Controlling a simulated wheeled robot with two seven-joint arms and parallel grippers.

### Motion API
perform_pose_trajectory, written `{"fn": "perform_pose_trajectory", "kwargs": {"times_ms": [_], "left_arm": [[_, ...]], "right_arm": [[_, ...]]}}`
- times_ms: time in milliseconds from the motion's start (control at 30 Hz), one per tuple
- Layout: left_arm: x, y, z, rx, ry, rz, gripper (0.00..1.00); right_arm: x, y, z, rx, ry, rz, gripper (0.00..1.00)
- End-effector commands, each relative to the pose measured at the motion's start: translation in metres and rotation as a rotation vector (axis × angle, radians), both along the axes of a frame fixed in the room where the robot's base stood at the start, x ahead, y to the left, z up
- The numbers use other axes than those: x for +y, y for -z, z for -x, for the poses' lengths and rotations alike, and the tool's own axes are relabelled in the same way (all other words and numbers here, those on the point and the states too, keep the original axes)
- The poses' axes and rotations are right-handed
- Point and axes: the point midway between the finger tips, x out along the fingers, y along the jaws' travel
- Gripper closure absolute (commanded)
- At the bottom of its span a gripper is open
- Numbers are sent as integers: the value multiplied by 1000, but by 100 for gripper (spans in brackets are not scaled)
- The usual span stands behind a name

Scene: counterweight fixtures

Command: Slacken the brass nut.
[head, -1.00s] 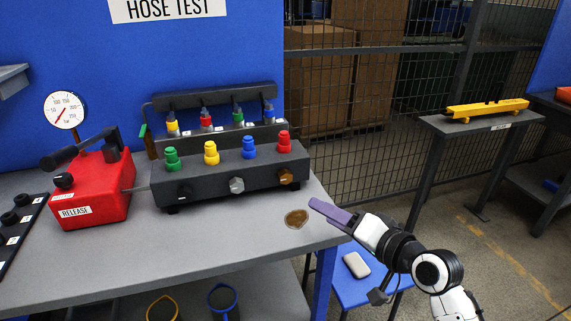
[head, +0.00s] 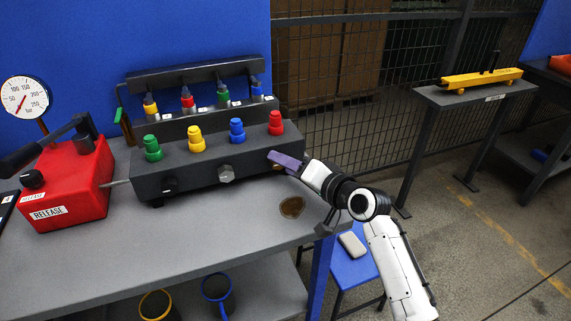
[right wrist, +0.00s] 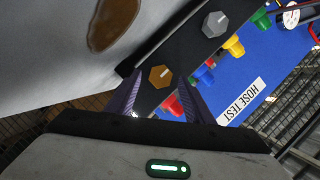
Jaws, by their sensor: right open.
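The brass nut (right wrist: 160,77) is a hexagonal brass-coloured nut with a pale line on it. It sits on the front face of the dark valve block (head: 187,176), at the block's right end. In the head view my right gripper covers most or all of it. My right gripper (head: 285,161) has purple fingers and is at that right end of the block. In the right wrist view its open fingers (right wrist: 158,98) stand on either side of the nut, with nothing gripped; I cannot tell whether they touch it. My left gripper is not in view.
A grey hexagonal nut (head: 226,173) is left of the brass one. Coloured caps, such as the red one (head: 276,123), stand on the block. A red pump (head: 72,185) with a gauge (head: 25,97) stands left. A brown patch (head: 291,207) marks the bench, whose front is otherwise clear.

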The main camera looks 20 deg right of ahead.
Motion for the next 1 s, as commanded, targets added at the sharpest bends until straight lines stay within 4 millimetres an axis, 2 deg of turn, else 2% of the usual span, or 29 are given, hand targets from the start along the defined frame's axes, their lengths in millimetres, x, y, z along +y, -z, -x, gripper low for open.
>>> {"fn": "perform_pose_trajectory", "kwargs": {"times_ms": [367,600,1000], "left_arm": [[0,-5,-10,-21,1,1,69],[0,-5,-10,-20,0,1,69],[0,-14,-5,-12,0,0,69]], "right_arm": [[3,1,-6,-1,-1,1,52],[3,1,-6,-1,-1,1,93],[4,-2,-6,-2,-2,75,93]]}}
